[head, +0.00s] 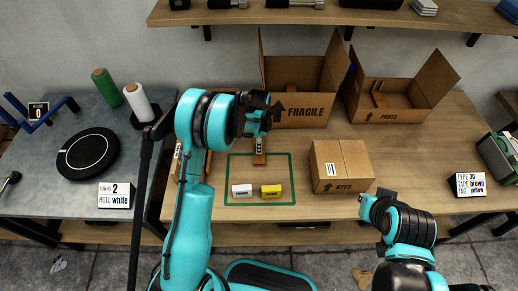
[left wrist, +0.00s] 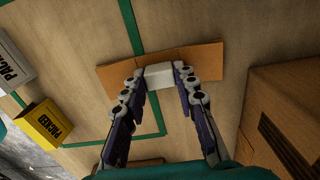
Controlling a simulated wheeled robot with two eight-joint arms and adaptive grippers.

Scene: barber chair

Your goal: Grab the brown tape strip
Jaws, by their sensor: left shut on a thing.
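The brown tape strip (left wrist: 208,54) lies across the far end of my left gripper in the left wrist view, with a white block (left wrist: 172,76) at its middle. My left gripper (left wrist: 160,80) is shut on that white block, one finger at each side. In the head view the left gripper (head: 258,128) is above the table at the back edge of the green outline, and part of the strip (head: 259,158) shows below it. My right gripper (head: 372,200) is at the table's front edge; its fingers are too unclear to read.
White (head: 242,190) and yellow (head: 271,190) PACKED blocks stand inside the green outline (head: 287,202). A KITS box (head: 342,168) is right of it. Open FRAGILE (head: 300,108) and PARTS (head: 395,115) boxes stand behind. A sign (head: 468,184) reads TAPE brown.

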